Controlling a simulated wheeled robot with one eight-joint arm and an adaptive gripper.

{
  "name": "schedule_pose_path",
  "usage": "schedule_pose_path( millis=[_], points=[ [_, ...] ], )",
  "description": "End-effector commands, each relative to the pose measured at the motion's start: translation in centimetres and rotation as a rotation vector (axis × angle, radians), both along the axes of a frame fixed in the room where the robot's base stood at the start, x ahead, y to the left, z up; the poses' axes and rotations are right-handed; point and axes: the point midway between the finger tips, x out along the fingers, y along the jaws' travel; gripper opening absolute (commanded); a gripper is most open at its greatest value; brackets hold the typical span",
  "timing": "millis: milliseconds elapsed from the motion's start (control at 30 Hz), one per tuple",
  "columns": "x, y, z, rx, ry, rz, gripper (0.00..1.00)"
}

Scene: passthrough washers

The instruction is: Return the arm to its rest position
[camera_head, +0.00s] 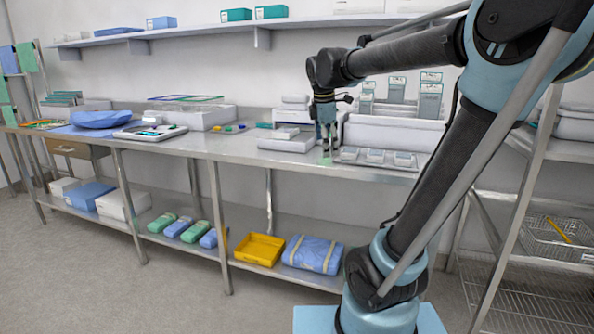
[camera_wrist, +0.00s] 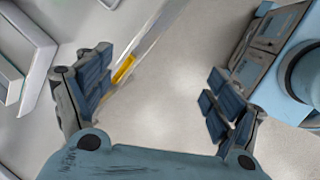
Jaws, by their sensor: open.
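My gripper (camera_head: 327,140) hangs from my outstretched arm, fingers down, above the front edge of the steel worktable (camera_head: 225,148) in the head view. In the wrist view my gripper (camera_wrist: 160,105) shows two blue-padded fingers spread wide with nothing between them. Grey floor shows in the gap, with a strip of table edge and a bit of yellow behind it. The arm reaches from my base at the lower right up and over to the left.
A tray of small containers (camera_head: 375,158) lies just right of my gripper. A white scale-like box (camera_head: 286,143) stands just left. A wire rack (camera_head: 560,235) stands at the right. A yellow bin (camera_head: 259,249) and a blue bundle (camera_head: 312,254) lie on the lower shelf. Floor in front is clear.

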Motion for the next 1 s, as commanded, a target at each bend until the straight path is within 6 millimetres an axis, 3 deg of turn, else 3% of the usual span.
schedule_pose_path(
  millis=[100,300,600,800,1000],
  points=[
    [-3.6,-2.6,-2.8,0.07,-0.006,-0.224,0.84],
    [-9.2,-5.7,-7.7,0.186,-0.016,-0.603,0.84],
    [-17.4,-8.7,-16.2,0.346,-0.025,-1.174,0.84],
    [-21.3,-9.4,-21.0,0.426,-0.028,-1.476,0.84],
    [-22.7,-9.4,-23.0,0.458,-0.029,-1.604,0.84]
  ],
)
